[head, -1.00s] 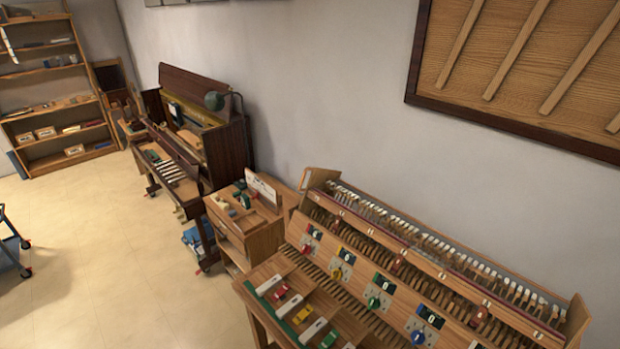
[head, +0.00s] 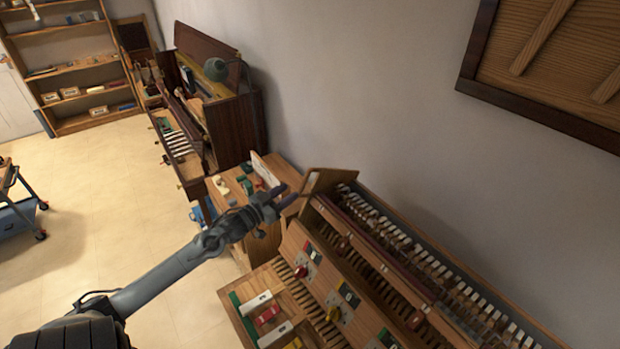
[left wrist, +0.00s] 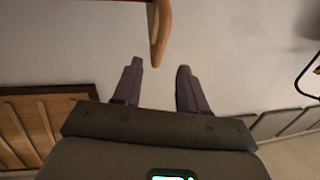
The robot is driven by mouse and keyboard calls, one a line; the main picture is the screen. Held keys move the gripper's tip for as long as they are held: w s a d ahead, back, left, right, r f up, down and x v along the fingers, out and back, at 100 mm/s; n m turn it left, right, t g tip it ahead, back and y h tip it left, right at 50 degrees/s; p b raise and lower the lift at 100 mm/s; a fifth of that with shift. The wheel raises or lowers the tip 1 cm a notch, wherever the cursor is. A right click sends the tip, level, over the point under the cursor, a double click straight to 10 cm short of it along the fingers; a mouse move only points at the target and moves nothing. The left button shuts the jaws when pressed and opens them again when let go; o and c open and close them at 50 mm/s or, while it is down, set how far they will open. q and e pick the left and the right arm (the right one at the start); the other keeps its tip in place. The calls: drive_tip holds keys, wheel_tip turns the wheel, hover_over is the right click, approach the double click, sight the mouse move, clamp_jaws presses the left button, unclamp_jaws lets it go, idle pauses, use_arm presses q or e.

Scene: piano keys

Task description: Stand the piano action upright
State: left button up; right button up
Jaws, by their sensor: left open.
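The piano action (head: 425,262) is a long wooden frame with a row of white-tipped hammers and a dark red rail. It lies along the back of the wooden bench at the right, seemingly leaning back towards the wall. My left gripper (head: 291,196) is open at the action's left end, close to its pale wooden end piece (head: 322,181). In the left wrist view, the narrow tip of a wooden piece (left wrist: 160,38) shows between the open left fingertips (left wrist: 159,69). I cannot tell whether they touch it. My right gripper is out of view.
A small wooden cabinet (head: 235,187) stands left of the bench, under my left arm. An upright piano (head: 228,125) stands behind. A blue cart (head: 18,215) is at the left; the floor between is clear.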

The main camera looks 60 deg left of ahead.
sight(303, 182)
use_arm(q)
drive_tip(key=p+x, duration=0.1)
drive_tip(key=x, duration=0.7)
drive_tip(key=shift+r, duration=0.15)
drive_tip(key=shift+x, duration=1.1)
drive_tip(key=shift+d, duration=0.1)
clamp_jaws()
